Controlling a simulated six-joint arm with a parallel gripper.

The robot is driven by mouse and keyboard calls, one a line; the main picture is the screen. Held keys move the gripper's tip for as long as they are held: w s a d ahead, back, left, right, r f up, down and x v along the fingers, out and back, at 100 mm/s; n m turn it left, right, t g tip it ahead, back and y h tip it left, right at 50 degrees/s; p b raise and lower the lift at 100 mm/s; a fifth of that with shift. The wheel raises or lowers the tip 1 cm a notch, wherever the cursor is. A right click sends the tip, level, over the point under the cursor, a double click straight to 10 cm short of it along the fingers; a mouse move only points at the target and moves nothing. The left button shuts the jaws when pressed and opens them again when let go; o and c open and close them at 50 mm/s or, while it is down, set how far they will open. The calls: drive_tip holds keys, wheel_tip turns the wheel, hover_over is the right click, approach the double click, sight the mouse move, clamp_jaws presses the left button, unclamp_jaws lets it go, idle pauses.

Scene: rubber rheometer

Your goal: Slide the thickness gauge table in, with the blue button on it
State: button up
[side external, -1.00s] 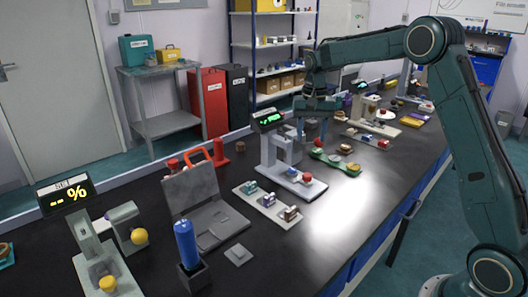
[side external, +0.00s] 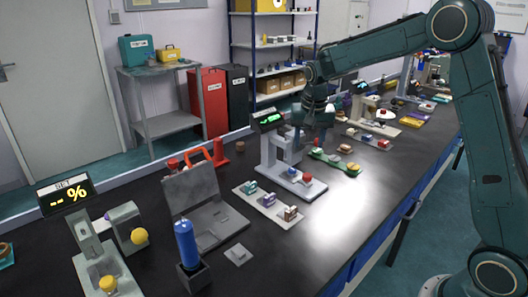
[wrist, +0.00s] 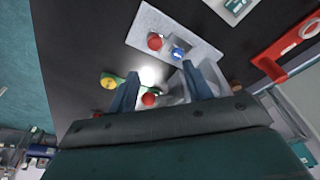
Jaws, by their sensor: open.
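The thickness gauge (side external: 284,157) stands mid-bench, with a lit green display (side external: 268,118) on top and a pale grey base reaching toward the front. A blue button (wrist: 178,53) sits on the gauge's grey table beside a red ball-shaped knob (wrist: 154,41). The red knob also shows in the side view (side external: 307,179). My gripper (wrist: 160,69) is open and empty, pointing down. In the side view it hangs behind and right of the gauge's head, above the bench. The gauge's upright is partly hidden by a finger in the wrist view.
A green tray (side external: 338,161) with small coloured pieces lies close right of the gauge. A pale strip with several small samples (side external: 268,202) lies in front. A grey hinged device (side external: 205,210) and a red frame (side external: 208,152) stand to the left. The bench's front right is clear.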

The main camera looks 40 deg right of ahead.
sight(307, 175)
drive_tip(key=shift+s+a+t+h, duration=0.3)
drive_tip(key=shift+s+t+h, duration=0.1)
drive_tip(key=shift+s, duration=0.25)
drive_tip(key=shift+s+a+t+h, duration=0.3)
drive_tip(key=shift+s+h, duration=0.1)
drive_tip(key=shift+s, duration=0.2)
drive_tip(key=shift+d+f, duration=0.1)
drive_tip(key=shift+f, duration=0.05)
drive_tip(key=x, duration=1.3)
drive_tip(key=shift+w+d+f, duration=0.1)
drive_tip(key=shift+w+f, duration=0.05)
drive_tip(key=shift+f, duration=0.15)
clamp_jaws()
